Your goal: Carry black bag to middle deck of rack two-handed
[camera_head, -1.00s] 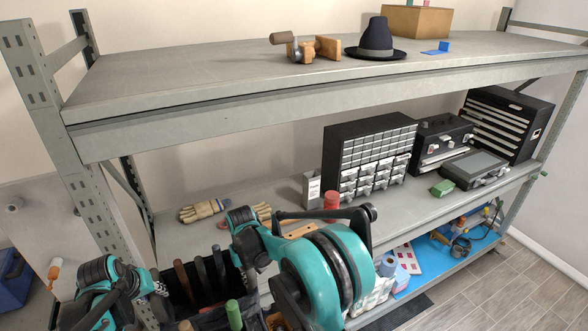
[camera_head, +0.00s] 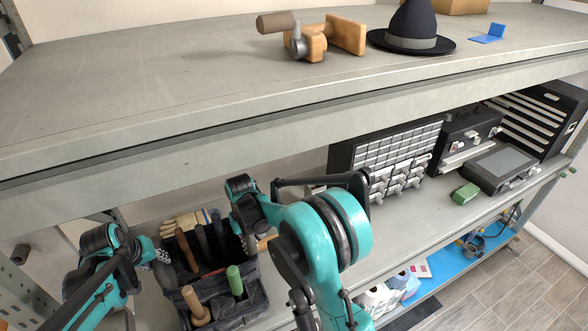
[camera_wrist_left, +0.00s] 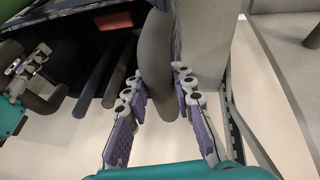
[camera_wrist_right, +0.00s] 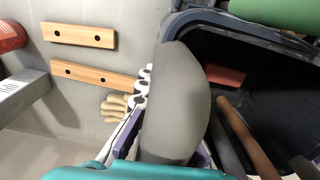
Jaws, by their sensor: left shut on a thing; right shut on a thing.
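The black bag (camera_head: 257,300) is an open-topped tool bag with several handled tools inside, at the lower middle of the head view. My left gripper (camera_head: 160,262) is at its left end. In the left wrist view its fingers (camera_wrist_left: 160,108) are shut around a grey handle (camera_wrist_left: 156,60) of the bag. My right gripper is mostly hidden behind its arm in the head view. In the right wrist view its fingers (camera_wrist_right: 170,125) close around another grey handle (camera_wrist_right: 182,95). The rack's middle deck (camera_head: 425,218) lies behind the bag. I cannot tell whether the bag touches it.
The top deck (camera_head: 130,85) overhangs, with a hat (camera_head: 412,30) on it. Gloves (camera_head: 190,222) lie behind the bag. Wooden strips (camera_wrist_right: 80,36) show in the right wrist view.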

